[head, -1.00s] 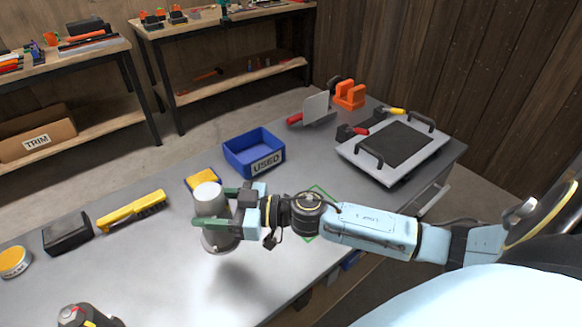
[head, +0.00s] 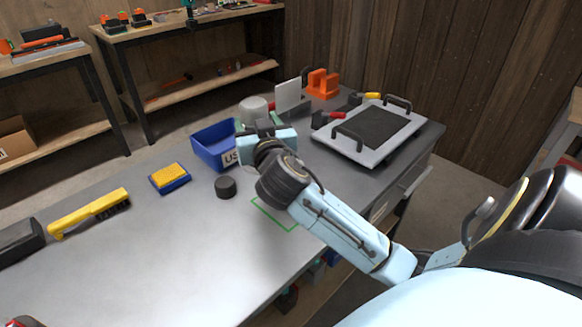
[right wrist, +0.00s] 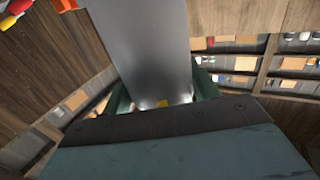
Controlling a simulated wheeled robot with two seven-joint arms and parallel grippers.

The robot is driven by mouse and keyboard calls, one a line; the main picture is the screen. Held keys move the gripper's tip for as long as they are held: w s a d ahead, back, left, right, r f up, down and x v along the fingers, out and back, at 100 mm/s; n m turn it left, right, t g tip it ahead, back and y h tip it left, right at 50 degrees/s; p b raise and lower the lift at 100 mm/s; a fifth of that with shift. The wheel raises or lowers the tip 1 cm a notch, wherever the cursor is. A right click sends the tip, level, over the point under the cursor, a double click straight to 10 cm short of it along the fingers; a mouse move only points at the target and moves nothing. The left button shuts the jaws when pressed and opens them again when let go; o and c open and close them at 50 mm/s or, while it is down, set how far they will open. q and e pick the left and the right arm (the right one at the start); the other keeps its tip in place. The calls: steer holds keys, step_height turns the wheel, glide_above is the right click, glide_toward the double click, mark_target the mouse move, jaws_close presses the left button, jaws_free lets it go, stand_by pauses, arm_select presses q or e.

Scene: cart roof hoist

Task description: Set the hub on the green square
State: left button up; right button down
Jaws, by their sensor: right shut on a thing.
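The hub, a light grey cylinder (head: 253,106), shows its pale top beyond my right gripper in the head view. My right gripper (head: 264,127) is shut on it, near the right side of the blue bin, and hides most of it. In the right wrist view the hub is a big grey body (right wrist: 145,45) between the green fingers. Whether its base touches anything is hidden. The green square (head: 271,215) is a thin outline on the grey table, nearer to me than the gripper; my wrist covers part of it. My left gripper is not in view.
A blue bin (head: 201,151) stands left of the gripper. A black puck (head: 225,187) lies left of the green square. The front middle is clear.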

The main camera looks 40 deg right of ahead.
steer(key=s+d+f+m+g+h+b, duration=0.2)
steer(key=s+d+f+m+g+h, duration=0.15)
steer(key=d, duration=0.25)
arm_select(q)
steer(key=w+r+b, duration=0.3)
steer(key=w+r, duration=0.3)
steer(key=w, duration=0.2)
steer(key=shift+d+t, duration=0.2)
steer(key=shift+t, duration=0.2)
arm_select(e)
step_height(320, 180, down, 9)
steer(key=h, duration=0.1)
steer(key=shift+s+f, duration=0.15)
steer(key=shift+s, duration=0.2)
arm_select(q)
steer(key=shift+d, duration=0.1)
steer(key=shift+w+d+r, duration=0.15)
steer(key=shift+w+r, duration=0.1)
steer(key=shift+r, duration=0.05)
arm_select(e)
steer(key=shift+a+f, duration=0.1)
steer(key=shift+f, duration=0.1)
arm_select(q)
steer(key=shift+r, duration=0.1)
arm_select(e)
steer(key=shift+c, duration=2.1)
jaws_free()
